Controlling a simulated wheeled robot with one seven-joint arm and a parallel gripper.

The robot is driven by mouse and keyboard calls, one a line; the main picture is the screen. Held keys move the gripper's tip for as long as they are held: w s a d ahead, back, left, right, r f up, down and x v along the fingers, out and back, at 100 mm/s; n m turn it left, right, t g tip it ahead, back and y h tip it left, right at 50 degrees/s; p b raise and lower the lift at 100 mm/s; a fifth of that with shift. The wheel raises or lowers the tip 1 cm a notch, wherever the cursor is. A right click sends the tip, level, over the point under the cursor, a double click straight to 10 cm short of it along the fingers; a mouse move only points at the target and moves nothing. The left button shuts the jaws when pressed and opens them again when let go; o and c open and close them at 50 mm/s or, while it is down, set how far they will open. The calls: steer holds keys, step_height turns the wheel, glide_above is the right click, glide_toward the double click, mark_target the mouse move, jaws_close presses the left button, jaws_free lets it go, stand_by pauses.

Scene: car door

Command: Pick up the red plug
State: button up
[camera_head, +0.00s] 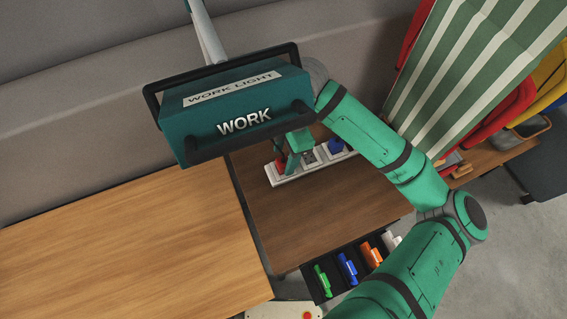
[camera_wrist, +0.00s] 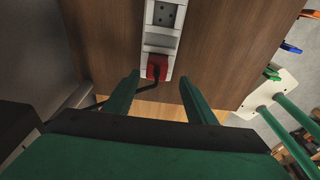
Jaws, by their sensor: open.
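The red plug (camera_wrist: 157,66) sits in the near end of the white power strip (camera_wrist: 161,28) in the wrist view. A black cable runs from it down to the left. In the head view the red plug (camera_head: 281,166) shows at the strip's left end, partly hidden by my gripper (camera_head: 293,158). In the wrist view my gripper (camera_wrist: 158,80) is open, with one green finger to each side of the plug. The fingers appear empty; I cannot tell whether they touch the plug or how far above it they are.
A teal work light box (camera_head: 235,110) hangs close beside my gripper and hides part of my arm. A blue plug (camera_head: 336,146) sits farther along the strip. A black tray with several coloured items (camera_head: 347,268) is at the dark table's front edge.

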mark_target(283, 161)
steer(key=shift+w+a+f, duration=0.1)
steer(key=shift+w+f, duration=0.05)
steer(key=shift+f, duration=1)
steer(key=shift+w+a+f, duration=0.1)
steer(key=shift+w+f, duration=0.05)
steer(key=shift+f, duration=0.95)
steer(key=c, duration=1.1)
steer(key=shift+c, duration=0.2)
steer(key=shift+r, duration=0.1)
steer(key=shift+r, duration=0.55)
steer(key=s+d+r, duration=0.9)
steer(key=d+r, duration=0.1)
steer(key=r, duration=0.1)
steer(key=shift+s+d+r, duration=0.15)
steer(key=shift+d+r, duration=0.2)
steer(key=shift+r, duration=0.2)
steer(key=shift+r, duration=1.8)
